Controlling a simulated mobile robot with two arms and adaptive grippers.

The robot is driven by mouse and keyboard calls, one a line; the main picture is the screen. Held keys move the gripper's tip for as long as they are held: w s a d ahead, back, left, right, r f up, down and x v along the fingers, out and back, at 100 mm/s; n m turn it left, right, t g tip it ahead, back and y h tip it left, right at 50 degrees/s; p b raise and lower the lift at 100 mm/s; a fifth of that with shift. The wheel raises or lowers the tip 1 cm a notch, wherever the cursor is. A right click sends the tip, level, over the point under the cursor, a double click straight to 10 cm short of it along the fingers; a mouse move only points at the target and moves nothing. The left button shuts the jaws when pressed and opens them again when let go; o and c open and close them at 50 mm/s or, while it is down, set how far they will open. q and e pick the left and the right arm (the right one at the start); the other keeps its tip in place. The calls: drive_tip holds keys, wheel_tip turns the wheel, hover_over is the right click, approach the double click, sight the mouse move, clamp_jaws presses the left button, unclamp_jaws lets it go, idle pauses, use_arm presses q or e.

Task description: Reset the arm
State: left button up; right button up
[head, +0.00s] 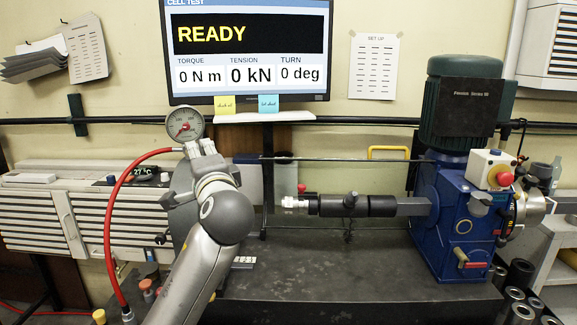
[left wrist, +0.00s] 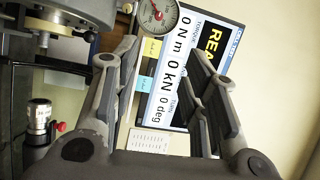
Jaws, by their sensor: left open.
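My left arm rises from the bottom of the head view, with its gripper (head: 203,148) raised in front of the bench, just below the round dial gauge. In the left wrist view the left gripper (left wrist: 163,58) has its two fingers spread apart with nothing between them. The monitor (head: 248,82) reads READY, 0 N m, 0 kN and 0 deg. It also shows, tilted, beyond the fingers in the left wrist view (left wrist: 190,60). The dark horizontal shaft (head: 380,206) with a silver end (head: 294,203) extends left from the blue gearbox (head: 455,215). My right gripper is not in view.
The dial gauge (head: 185,124) joins a curved red hose (head: 112,215) left of my arm. A dark green motor (head: 462,105) tops the gearbox; a red button (head: 504,178) is at its right. The dark bench top (head: 340,270) is mostly clear below the shaft.

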use_arm(q)
drive_tip(key=s+a+f+n+g+h, duration=0.15)
drive_tip(key=s+f, duration=0.35)
drive_tip(key=f, duration=0.7)
drive_tip(key=s+f+n+g+h, duration=0.25)
drive_tip(key=s+f, duration=0.25)
drive_tip(key=f, duration=0.6)
drive_tip(key=s+a+f+n+g+h, duration=0.1)
drive_tip(key=s+f+g, duration=0.3)
drive_tip(key=f, duration=0.8)
drive_tip(key=s+f+n+g+h, duration=0.15)
drive_tip(key=s+f, duration=0.25)
drive_tip(key=s, duration=0.5)
drive_tip(key=s+f+n+g+h, duration=0.15)
drive_tip(key=s+f, duration=0.35)
drive_tip(key=s, duration=0.5)
drive_tip(key=s+f+n+g, duration=0.2)
drive_tip(key=s+f, duration=0.2)
drive_tip(key=s, duration=0.5)
wheel_tip(320, 180, down, 26)
drive_tip(key=g, duration=0.2)
drive_tip(key=s+a+f, duration=0.3)
drive_tip(key=s+f, duration=1.3)
drive_tip(key=s, duration=0.1)
drive_tip(key=shift+s+f+g, duration=0.15)
drive_tip(key=shift+s+g, duration=0.25)
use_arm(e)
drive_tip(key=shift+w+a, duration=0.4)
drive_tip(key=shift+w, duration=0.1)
